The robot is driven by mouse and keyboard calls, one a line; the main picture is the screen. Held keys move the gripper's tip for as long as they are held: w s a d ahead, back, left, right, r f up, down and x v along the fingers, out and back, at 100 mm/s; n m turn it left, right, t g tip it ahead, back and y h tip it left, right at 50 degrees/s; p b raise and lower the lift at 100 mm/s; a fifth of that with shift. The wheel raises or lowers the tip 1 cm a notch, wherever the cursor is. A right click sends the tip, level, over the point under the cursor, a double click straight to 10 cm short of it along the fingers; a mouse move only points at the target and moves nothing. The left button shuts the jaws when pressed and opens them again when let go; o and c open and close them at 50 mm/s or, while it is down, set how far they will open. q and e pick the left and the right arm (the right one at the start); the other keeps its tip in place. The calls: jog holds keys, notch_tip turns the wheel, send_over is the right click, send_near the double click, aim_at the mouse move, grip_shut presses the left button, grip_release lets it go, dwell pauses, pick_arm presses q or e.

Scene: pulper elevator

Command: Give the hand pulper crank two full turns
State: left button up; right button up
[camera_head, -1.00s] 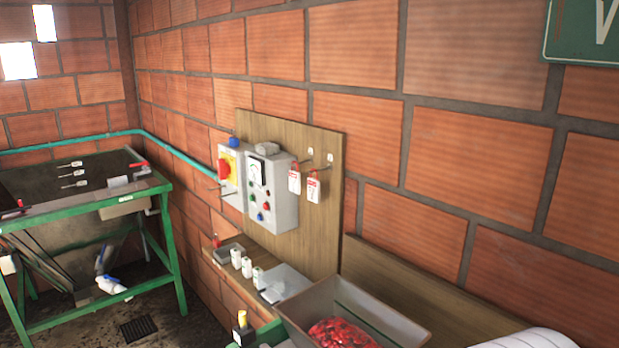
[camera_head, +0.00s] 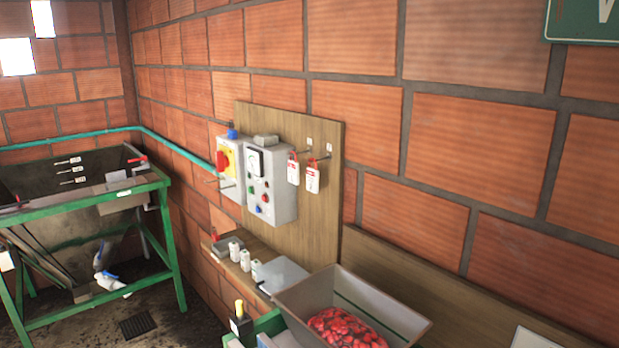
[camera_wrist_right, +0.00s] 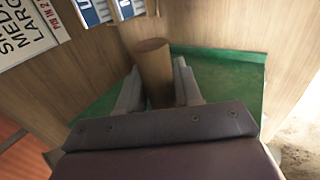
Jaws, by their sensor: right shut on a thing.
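The hand pulper's grey hopper (camera_head: 392,306) shows at the bottom of the head view, with red coffee cherries (camera_head: 345,329) in it. Part of its green body (camera_head: 268,324) shows at the hopper's left. The crank itself is out of the head view. In the right wrist view, a brown wooden cylindrical handle (camera_wrist_right: 153,62) stands between the fingers of my right gripper (camera_wrist_right: 158,88). The fingers are shut on the handle, one on each side. My left gripper is not in view.
A grey control box (camera_head: 270,188) and a red switch (camera_head: 223,161) are on a wooden board (camera_head: 318,235) on the brick wall. A shelf below holds small bottles (camera_head: 245,259). A green-framed trough (camera_head: 105,196) stands left. A green surface (camera_wrist_right: 222,68) lies behind the handle.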

jog(key=shift+a, duration=0.15)
jog(key=s+a+f+b, duration=0.1)
jog(key=a+f+b, duration=0.1)
jog(key=b, duration=0.1)
jog(key=shift+s+f, duration=0.35)
jog(key=shift+f, duration=0.05)
